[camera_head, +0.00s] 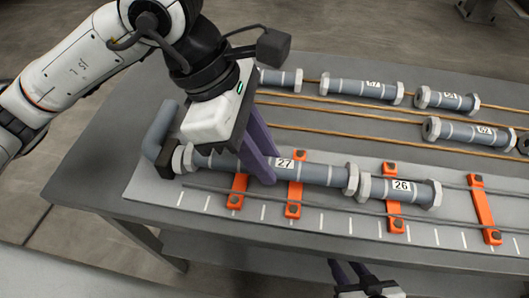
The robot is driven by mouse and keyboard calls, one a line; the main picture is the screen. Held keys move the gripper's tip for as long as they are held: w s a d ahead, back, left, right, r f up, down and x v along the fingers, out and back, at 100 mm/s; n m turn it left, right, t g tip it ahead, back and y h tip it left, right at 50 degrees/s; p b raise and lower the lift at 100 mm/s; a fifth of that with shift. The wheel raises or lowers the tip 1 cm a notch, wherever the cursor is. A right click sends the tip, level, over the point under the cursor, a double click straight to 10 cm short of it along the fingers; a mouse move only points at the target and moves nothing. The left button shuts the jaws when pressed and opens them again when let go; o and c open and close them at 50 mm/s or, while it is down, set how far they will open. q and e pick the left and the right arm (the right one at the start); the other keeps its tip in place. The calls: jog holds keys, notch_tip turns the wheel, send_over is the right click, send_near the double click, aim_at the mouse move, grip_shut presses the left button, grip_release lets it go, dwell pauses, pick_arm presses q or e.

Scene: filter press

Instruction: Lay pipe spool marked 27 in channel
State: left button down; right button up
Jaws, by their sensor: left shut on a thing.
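The pipe spool marked 27 (318,172) is a grey pipe with pale flanges at both ends. It lies along the channel (330,211), left of the spool marked 26 (401,189), and their facing flanges are very close or touching. My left gripper (262,174) is over spool 27 from above, its purple fingers shut on the pipe left of the label. The fingers and gripper body hide part of the spool. Whether its underside rests fully in the channel is hard to tell. My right gripper (352,276) is at the bottom edge, below the table's front, partly cut off.
Orange clamps (294,198) cross the channel at intervals. A grey elbow pipe (160,131) stands at its left end. Behind, several other spools (361,89) lie on brown rails (305,108). The table's left side (100,170) is bare.

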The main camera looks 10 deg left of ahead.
pick_arm(q)
jog(key=c, duration=1.4)
grip_release()
jog(key=shift+r, duration=0.1)
jog(key=p+v, duration=0.1)
jog(key=v, duration=0.9)
jog(key=shift+a, duration=0.1)
